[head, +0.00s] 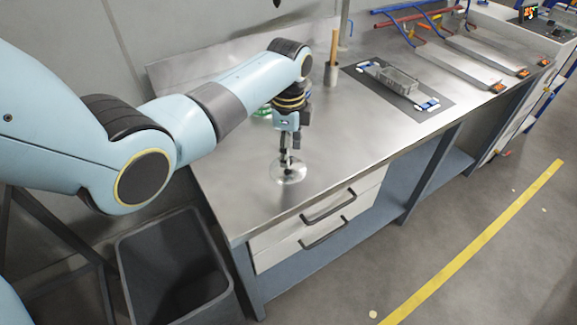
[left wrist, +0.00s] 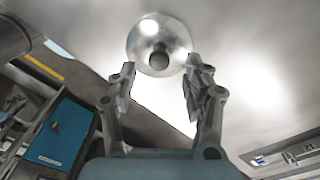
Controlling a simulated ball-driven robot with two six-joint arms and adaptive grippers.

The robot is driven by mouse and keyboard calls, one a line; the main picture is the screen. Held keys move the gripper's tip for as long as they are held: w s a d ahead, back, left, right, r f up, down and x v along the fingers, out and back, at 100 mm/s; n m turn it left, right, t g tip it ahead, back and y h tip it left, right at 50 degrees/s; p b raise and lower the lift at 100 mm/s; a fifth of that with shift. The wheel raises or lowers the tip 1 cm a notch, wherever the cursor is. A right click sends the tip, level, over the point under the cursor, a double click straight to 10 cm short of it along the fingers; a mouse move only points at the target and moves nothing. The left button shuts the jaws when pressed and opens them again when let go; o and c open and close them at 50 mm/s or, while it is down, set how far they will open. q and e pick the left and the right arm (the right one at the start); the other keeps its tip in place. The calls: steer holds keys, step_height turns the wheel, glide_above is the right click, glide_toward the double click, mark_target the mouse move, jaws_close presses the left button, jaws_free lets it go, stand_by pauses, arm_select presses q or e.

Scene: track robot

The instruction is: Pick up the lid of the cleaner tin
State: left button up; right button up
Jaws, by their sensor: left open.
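The lid (head: 290,174) is a round, shiny metal disc lying on the metal bench top near its front left. A green thing (head: 263,111) is mostly hidden behind my left arm. My right gripper is not in view.
A grey bin (head: 172,265) stands by the bench's left end. The bench front is clear.

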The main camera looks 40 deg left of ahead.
arm_select(q)
step_height(320, 180, down, 2)
steer(key=shift+s+f, duration=0.1)
steer(key=shift+f, duration=0.25)
steer(key=shift+c, duration=1.9)
steer(key=c, duration=0.5)
jaws_close()
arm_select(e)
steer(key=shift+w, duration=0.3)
arm_select(q)
steer(key=shift+r, duration=0.15)
